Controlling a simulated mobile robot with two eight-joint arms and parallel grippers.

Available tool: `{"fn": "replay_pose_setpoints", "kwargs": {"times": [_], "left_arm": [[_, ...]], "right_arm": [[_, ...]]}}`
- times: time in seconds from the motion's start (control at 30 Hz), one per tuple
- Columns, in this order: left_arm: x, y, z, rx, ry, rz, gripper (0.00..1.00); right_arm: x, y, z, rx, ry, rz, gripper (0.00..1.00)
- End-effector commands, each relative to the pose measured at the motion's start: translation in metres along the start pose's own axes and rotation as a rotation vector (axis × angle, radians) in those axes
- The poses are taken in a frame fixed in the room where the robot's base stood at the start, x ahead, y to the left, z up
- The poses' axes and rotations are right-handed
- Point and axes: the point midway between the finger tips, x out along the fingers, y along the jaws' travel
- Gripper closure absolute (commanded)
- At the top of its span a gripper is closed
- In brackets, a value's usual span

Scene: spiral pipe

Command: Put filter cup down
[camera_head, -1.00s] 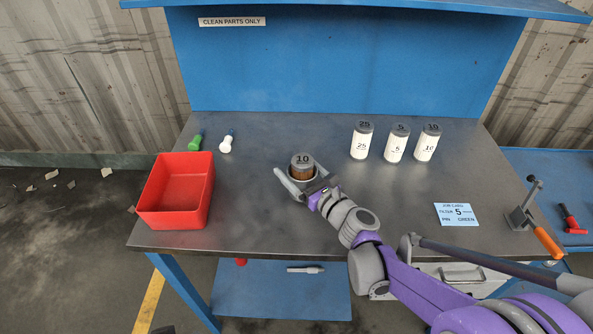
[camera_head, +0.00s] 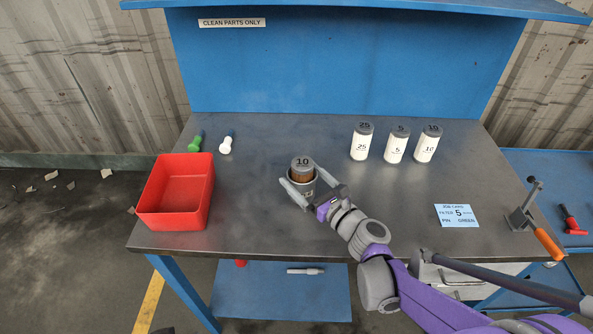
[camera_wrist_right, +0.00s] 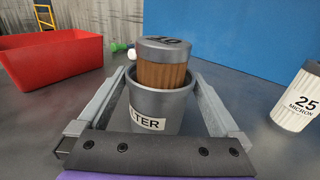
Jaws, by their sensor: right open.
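The filter cup (camera_wrist_right: 157,104) is a grey cup with a "FILTER" label. It stands on the workbench, and in the head view (camera_head: 301,189) it is left of the bench's middle. A brown filter with a grey cap marked "10" (camera_head: 302,169) sits in the cup and sticks out above its rim; in the right wrist view (camera_wrist_right: 162,62) it leans slightly. My right gripper (camera_head: 299,178) is open, with one finger on each side of the cup. In the right wrist view gaps show between the fingers and the cup. My left gripper is out of view.
A red bin (camera_head: 176,192) stands to the left. Canisters marked 25 (camera_head: 361,142), 5 (camera_head: 397,145) and 10 (camera_head: 427,144) stand at the back right. A job card (camera_head: 456,215) and an orange-handled lever (camera_head: 535,220) are at right.

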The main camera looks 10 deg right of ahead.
Motion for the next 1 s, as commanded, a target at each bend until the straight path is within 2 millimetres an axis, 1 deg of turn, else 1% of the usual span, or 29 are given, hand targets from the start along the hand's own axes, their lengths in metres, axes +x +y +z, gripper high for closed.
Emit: {"fn": "replay_pose_setpoints", "kwargs": {"times": [0.03,0.2,0.3,0.4,0.5,0.6,1.0], "left_arm": [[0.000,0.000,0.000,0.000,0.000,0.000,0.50],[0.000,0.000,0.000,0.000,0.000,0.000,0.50],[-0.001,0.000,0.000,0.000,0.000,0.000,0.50],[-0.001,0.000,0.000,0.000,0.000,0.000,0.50],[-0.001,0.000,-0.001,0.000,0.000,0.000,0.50],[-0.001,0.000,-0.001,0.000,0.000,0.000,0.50],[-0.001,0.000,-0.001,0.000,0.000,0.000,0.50]], "right_arm": [[-0.013,-0.001,0.000,-0.002,0.000,-0.004,0.00],[-0.051,-0.001,0.000,-0.001,0.000,-0.004,0.00],[-0.068,-0.001,0.000,-0.001,0.000,-0.004,0.00],[-0.080,-0.001,0.000,0.000,0.000,-0.003,0.00],[-0.087,-0.001,0.000,-0.001,0.000,-0.001,0.00],[-0.090,0.000,0.000,-0.001,0.000,0.000,0.00],[-0.090,0.000,0.000,0.000,0.000,0.000,0.00]]}}
